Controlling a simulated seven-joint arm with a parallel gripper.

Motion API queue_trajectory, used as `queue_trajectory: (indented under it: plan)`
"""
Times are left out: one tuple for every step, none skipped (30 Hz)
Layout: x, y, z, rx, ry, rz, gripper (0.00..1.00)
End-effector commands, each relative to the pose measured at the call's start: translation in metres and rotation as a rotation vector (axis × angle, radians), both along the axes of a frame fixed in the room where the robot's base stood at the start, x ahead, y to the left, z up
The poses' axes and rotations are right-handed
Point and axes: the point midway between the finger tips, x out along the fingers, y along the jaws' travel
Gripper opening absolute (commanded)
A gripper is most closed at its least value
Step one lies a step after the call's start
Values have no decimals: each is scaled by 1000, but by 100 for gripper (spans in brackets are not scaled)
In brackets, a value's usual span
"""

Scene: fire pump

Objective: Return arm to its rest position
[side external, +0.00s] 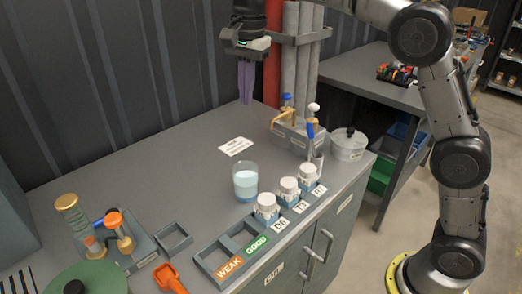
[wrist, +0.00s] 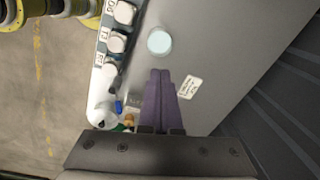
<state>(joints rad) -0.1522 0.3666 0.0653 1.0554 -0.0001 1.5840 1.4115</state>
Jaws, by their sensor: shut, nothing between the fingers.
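My gripper (side external: 245,88) hangs above the back part of the grey cabinet top, fingers pointing down, near the dark ribbed wall. Its purple fingers are together with nothing between them; they also show in the wrist view (wrist: 159,100). The fingers are apart from everything on the cabinet top. My arm rises at the right of the side view and reaches across the top edge of the picture.
A beaker of pale liquid (side external: 246,183) stands mid-top. Several white-lidded jars (side external: 266,207) stand in a row by the WEAK and GOOD tray (side external: 222,262). A blue-and-white-knobbed fixture (side external: 290,133), a lidded pot (side external: 348,144), a red pipe (side external: 272,60) and grey pipes (side external: 300,70) are near my gripper's right.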

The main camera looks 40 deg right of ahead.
Motion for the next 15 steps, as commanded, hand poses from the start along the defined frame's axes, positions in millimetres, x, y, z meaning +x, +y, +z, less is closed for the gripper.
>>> queue_trajectory:
  plan:
    - [-14,-7,18,5,-28,-10,0]
    - [-24,-11,26,6,-38,-15,0]
    - [-38,-16,36,8,-55,-22,0]
    - [-49,-20,43,9,-69,-24,0]
    - [-60,-24,48,9,-83,-20,0]
    - [-75,-29,54,9,-100,-8,0]
    - [-86,-32,57,8,-115,6,0]
    - [-97,-35,60,6,-129,22,0]
    - [-112,-40,62,2,-148,47,0]
    - [-123,-43,63,-1,-161,67,0]
    - [-134,-45,63,-5,-177,91,0]
    - [-148,-49,62,-13,-196,127,0]
    - [-160,-51,61,-19,-210,156,0]
    - [-170,-54,58,-27,-225,186,0]
    - [-185,-57,54,-38,-243,227,0]
